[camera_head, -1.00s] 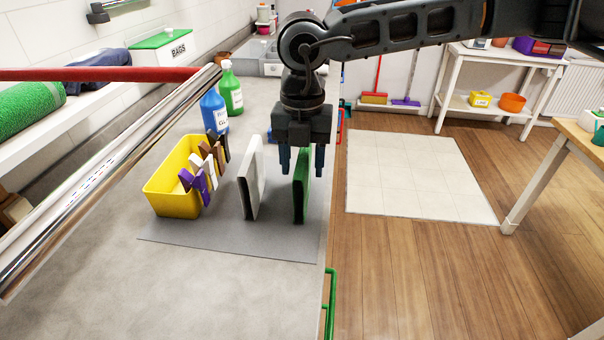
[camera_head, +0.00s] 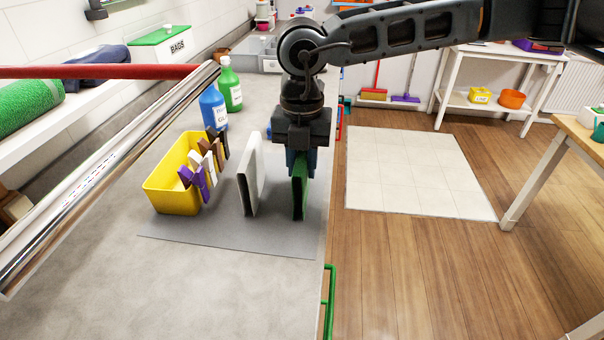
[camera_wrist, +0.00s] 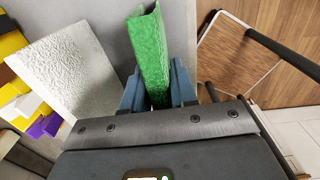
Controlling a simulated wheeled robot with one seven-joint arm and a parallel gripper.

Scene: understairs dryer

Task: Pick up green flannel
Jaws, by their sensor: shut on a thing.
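The green flannel (camera_head: 300,194) stands upright as a folded slab on the grey mat (camera_head: 225,236), near the counter's right edge. My gripper (camera_head: 300,165) is above it, pointing down, and is shut on its upper part. In the wrist view the green flannel (camera_wrist: 152,58) sits between the two blue-grey fingers of my gripper (camera_wrist: 158,88). The flannel's lower edge is at or very close to the mat; I cannot tell if it touches.
A white folded cloth (camera_head: 250,175) stands just left of the flannel. A green rail (camera_head: 328,300) is at the counter's edge. The front counter is clear.

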